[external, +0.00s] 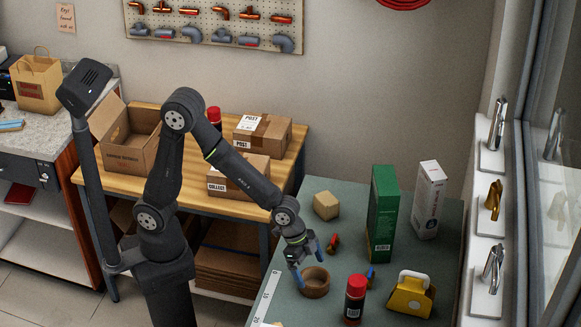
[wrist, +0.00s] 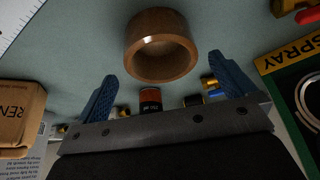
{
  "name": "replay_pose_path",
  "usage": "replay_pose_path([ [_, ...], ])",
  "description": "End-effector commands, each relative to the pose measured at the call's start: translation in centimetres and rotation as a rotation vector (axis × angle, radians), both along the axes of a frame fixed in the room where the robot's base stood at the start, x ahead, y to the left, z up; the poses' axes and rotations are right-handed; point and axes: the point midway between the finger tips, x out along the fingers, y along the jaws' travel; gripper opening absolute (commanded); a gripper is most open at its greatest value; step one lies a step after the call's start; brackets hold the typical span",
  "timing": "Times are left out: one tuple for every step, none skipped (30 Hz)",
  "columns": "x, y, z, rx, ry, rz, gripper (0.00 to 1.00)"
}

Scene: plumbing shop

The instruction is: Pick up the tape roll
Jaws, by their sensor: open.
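The tape roll (external: 314,289) is a brown ring on the green-grey table, with its open hole facing up in the external view. In the wrist view the tape roll (wrist: 160,62) sits at the top middle, just beyond the fingertips and between their lines. My gripper (external: 308,262) is tilted downward close above and beside the roll. In the wrist view my gripper (wrist: 161,68) has its two blue fingers spread wide, with nothing held between them. I cannot tell whether a finger touches the roll.
A red-capped can (external: 355,302) and yellow box (external: 410,296) stand right of the roll. A blue-ended fitting (external: 371,278) and red fitting (external: 333,243) lie nearby. A tall green box (external: 383,215), white box (external: 428,200) and tan block (external: 326,205) stand behind. A ruler (external: 267,298) lies left.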

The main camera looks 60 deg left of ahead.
Motion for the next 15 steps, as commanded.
replay_pose_path([
  [0.0, -0.1, -0.2, 0.0, 0.0, 0.0, 1.0],
  [0.1, -0.1, -0.3, 0.0, 0.0, 0.0, 1.0],
  [0.1, -0.1, -0.5, 0.001, 0.001, 0.0, 1.0],
  [0.1, -0.2, -0.7, 0.002, 0.001, 0.0, 1.0],
  [0.2, -0.3, -0.9, 0.001, 0.002, 0.0, 1.0],
  [0.2, -0.4, -1.3, 0.002, 0.001, 0.0, 1.0],
  [0.3, -0.5, -1.7, 0.002, 0.001, 0.0, 1.0],
  [0.4, -0.6, -2.1, 0.003, 0.002, 0.0, 1.0],
  [0.5, -0.7, -2.6, 0.003, 0.003, 0.0, 1.0],
  [0.6, -0.9, -3.0, 0.003, 0.002, 0.0, 1.0],
  [0.7, -1.0, -3.4, 0.003, 0.002, 0.0, 1.0],
  [0.8, -1.2, -3.8, 0.003, 0.002, 0.0, 1.0],
  [0.8, -1.3, -4.1, 0.002, 0.001, 0.0, 1.0],
  [0.9, -1.4, -4.3, 0.001, 0.001, 0.0, 1.0],
  [1.0, -1.5, -4.6, 0.001, 0.001, 0.0, 1.0],
])
